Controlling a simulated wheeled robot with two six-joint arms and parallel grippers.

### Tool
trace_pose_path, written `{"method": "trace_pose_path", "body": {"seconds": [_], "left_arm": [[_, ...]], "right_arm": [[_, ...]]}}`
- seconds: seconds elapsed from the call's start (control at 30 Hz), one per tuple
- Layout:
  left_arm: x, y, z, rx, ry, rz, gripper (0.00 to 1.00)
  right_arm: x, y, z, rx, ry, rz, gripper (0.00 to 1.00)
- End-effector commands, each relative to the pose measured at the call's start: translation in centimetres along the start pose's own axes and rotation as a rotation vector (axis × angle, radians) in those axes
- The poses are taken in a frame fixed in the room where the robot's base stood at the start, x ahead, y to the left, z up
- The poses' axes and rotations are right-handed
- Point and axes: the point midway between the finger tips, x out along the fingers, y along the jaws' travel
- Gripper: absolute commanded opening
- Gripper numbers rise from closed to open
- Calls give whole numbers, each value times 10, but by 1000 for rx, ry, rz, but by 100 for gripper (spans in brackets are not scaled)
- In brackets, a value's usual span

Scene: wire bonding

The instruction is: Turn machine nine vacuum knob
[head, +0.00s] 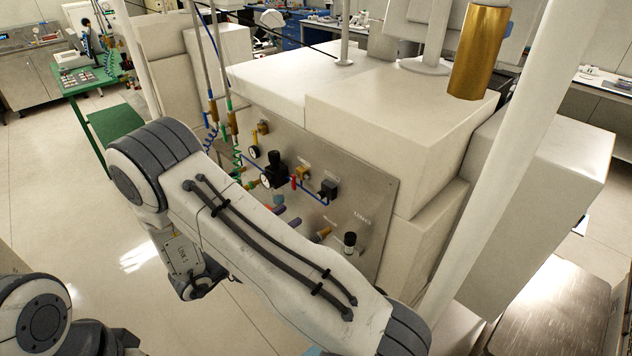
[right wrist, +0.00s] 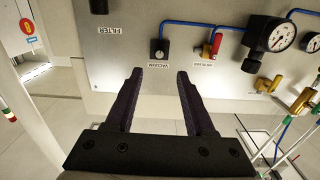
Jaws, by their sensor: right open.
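The vacuum knob (right wrist: 157,48) is a small dark knob on the grey panel (right wrist: 210,70), with an upside-down VACUUM label beside it in the right wrist view. In the head view, the black fitting (head: 328,189) on the blue tube seems to be the same knob. My right gripper (right wrist: 159,74) is open and empty, its two dark fingers spread and pointing at the panel. The knob shows just past the gap between the fingertips, seemingly not touched. In the head view my right arm hides most of that gripper. My left gripper is not in view.
A red-handled valve (right wrist: 212,47) and a pressure gauge (right wrist: 268,34) sit beside the knob. Brass fittings (right wrist: 301,101) and thin tubes are near the gripper's right side in the wrist view. White machine housings (head: 395,110) stand above the panel. A green table (head: 85,80) stands far left.

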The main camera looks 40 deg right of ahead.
Motion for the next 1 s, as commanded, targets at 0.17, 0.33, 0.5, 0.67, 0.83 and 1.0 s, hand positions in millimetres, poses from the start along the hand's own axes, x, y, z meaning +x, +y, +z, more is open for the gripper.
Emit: {"method": "trace_pose_path", "body": {"seconds": [0.17,0.33,0.5,0.67,0.83,1.0], "left_arm": [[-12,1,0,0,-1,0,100],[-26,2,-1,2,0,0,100],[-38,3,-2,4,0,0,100],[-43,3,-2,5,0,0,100],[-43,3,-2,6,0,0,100],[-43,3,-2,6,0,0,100]], "right_arm": [[22,2,-4,-4,7,10,54],[55,3,-5,-4,6,10,54],[83,2,-4,-2,5,8,54],[98,2,-2,0,4,6,54],[103,1,-1,1,4,2,54],[102,1,-1,1,4,2,54]]}}
